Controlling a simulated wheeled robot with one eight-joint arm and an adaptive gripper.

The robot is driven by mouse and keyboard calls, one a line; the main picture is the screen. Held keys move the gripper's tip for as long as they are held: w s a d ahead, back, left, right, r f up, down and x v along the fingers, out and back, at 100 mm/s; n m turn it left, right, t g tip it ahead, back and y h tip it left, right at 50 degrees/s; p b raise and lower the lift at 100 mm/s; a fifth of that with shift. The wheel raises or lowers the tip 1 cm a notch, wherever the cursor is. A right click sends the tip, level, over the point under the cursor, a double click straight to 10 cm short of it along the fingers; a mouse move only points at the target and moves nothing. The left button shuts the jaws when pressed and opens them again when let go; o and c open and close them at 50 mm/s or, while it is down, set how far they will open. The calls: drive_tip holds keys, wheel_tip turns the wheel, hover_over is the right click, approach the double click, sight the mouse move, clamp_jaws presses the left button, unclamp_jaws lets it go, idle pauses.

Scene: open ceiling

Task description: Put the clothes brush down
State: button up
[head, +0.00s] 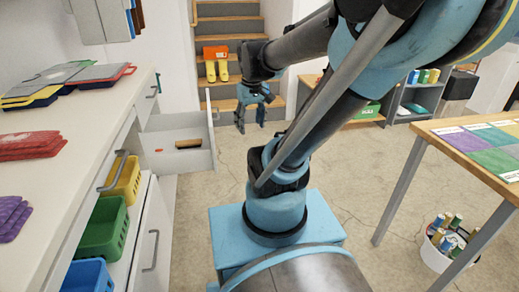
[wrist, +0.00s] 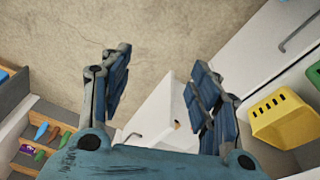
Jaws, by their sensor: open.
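A brown, brush-like block, which looks like the clothes brush (head: 188,143), lies inside an open white drawer (head: 190,161) at the left of the head view. My gripper (head: 251,113) hangs in the air to the right of the drawer, apart from the brush. Its two blue fingers are spread wide with nothing between them in the wrist view (wrist: 160,78). The drawer (wrist: 165,103) also shows there beyond the fingers. A small brown bit in the drawer is mostly hidden by the right finger.
A small red item (head: 159,150) is in the drawer too. The white counter (head: 95,130) at left carries folders and red and purple stacks. Yellow, green and blue bins sit below it. A wooden table (head: 470,150) and a white bucket (head: 435,250) are at right. The floor between is clear.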

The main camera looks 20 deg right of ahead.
drive_tip(key=s+d+f+m, duration=0.1)
drive_tip(key=s+f+m, duration=0.2)
drive_tip(key=s+f, duration=0.3)
drive_tip(key=shift+s+d, duration=0.15)
drive_tip(key=shift+s, duration=1.05)
drive_tip(key=shift+f, duration=0.1)
drive_tip(key=shift+w+f, duration=0.2)
drive_tip(key=shift+w, duration=0.2)
drive_tip(key=shift+o, duration=0.6)
